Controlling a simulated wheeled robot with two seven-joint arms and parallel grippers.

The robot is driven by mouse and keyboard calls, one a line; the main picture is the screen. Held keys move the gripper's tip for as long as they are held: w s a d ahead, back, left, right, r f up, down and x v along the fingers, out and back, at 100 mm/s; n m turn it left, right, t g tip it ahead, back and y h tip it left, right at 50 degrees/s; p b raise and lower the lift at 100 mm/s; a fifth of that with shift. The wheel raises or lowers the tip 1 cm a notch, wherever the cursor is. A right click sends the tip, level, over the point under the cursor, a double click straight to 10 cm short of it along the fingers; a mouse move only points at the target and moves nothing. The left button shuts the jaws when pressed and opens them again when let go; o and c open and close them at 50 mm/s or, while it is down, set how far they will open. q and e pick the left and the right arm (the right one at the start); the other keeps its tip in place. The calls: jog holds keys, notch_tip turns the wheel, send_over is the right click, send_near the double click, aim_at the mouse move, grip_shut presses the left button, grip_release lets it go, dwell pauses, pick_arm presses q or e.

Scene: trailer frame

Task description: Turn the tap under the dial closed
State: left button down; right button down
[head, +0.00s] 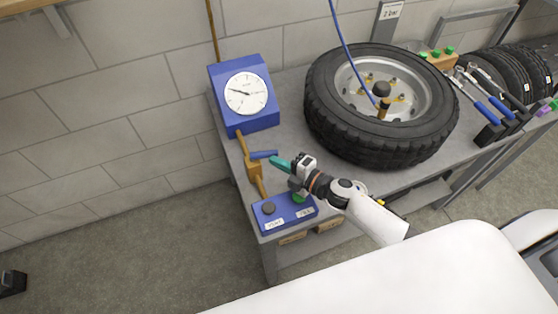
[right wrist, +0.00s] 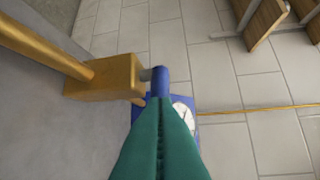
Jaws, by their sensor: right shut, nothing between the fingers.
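The tap is a brass body (head: 254,170) on a brass pipe below the blue dial box (head: 222,92), with a blue lever handle (head: 264,154). In the head view the lever points right, across the pipe. The white dial face (head: 246,93) has a dark needle. My right gripper (head: 272,161) is shut and empty, its green fingertips beside the lever's free end. In the right wrist view the lever (right wrist: 158,78) shows just past the green fingertips (right wrist: 160,101), next to the brass body (right wrist: 104,78). I cannot tell whether the fingers touch the lever. My left gripper is not in view.
A large tyre on a wheel (head: 380,155) lies on the grey bench right of the dial. A blue control box (head: 284,222) with a dark knob and a green button sits at the bench's near end, below my gripper. Tools lie farther right.

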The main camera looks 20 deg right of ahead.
dwell(0.3)
jog(key=shift+w+d+n+g+y+b, duration=0.6)
jog(key=shift+w+d+n+g+y, duration=0.15)
jog(key=shift+w+y, duration=0.2)
jog(key=shift+a+r, duration=0.1)
